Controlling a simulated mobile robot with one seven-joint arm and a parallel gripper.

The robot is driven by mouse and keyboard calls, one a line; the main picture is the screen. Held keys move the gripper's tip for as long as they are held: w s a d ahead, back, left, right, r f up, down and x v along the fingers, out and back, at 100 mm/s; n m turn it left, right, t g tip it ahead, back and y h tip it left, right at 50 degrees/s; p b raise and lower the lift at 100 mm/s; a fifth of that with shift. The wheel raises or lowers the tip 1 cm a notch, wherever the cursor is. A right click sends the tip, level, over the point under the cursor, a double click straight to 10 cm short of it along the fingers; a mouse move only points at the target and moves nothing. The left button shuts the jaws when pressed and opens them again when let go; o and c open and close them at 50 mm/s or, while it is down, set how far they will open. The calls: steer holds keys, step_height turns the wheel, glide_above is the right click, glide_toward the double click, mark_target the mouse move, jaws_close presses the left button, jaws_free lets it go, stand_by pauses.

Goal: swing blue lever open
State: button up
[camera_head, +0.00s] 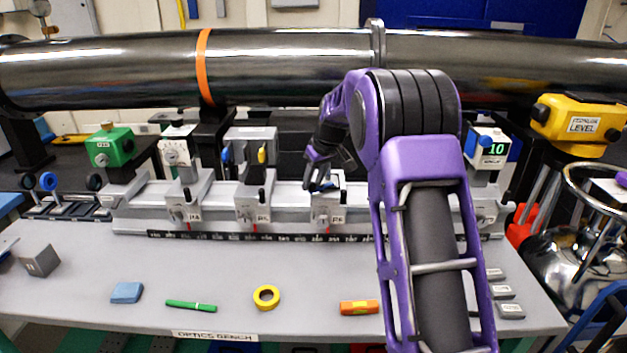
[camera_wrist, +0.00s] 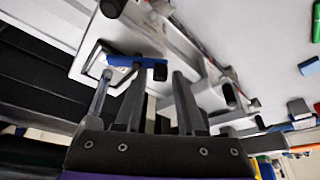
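The blue lever (camera_wrist: 124,60) lies across the top of a white rail carrier in the wrist view, with a dark knob at its right end. In the head view only a small blue bit of it (camera_head: 325,187) shows under my gripper. My gripper (camera_head: 318,180) points down at this carrier (camera_head: 328,207). In the wrist view my gripper (camera_wrist: 159,75) has its fingers apart, with the knob end of the lever in line with the gap between them. I cannot tell whether a finger touches the lever.
A long metal beam pipe (camera_head: 290,58) runs behind the rail. The bench front holds yellow tape (camera_head: 266,297), a green marker (camera_head: 190,306) and an orange block (camera_head: 359,307).

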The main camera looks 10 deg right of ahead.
jaws_close()
steer(key=shift+m, duration=0.3)
steer(key=shift+w+a+r+m+t+h+p, duration=0.1)
steer(key=shift+w+a+m+t+h+p, duration=0.15)
steer(key=shift+m, duration=0.35)
steer(key=shift+w+a+m+t+h+p, duration=0.1)
steer(key=shift+m+h+p, duration=0.25)
steer(key=shift+m, duration=0.25)
steer(key=shift+w+m+h, duration=0.3)
steer(key=shift+m+h, duration=0.1)
steer(key=shift+m, duration=0.7)
steer(key=shift+w+m+h, duration=0.3)
steer(key=shift+m+h, duration=0.1)
steer(key=shift+m, duration=0.7)
steer(key=shift+o, duration=1.6)
jaws_free()
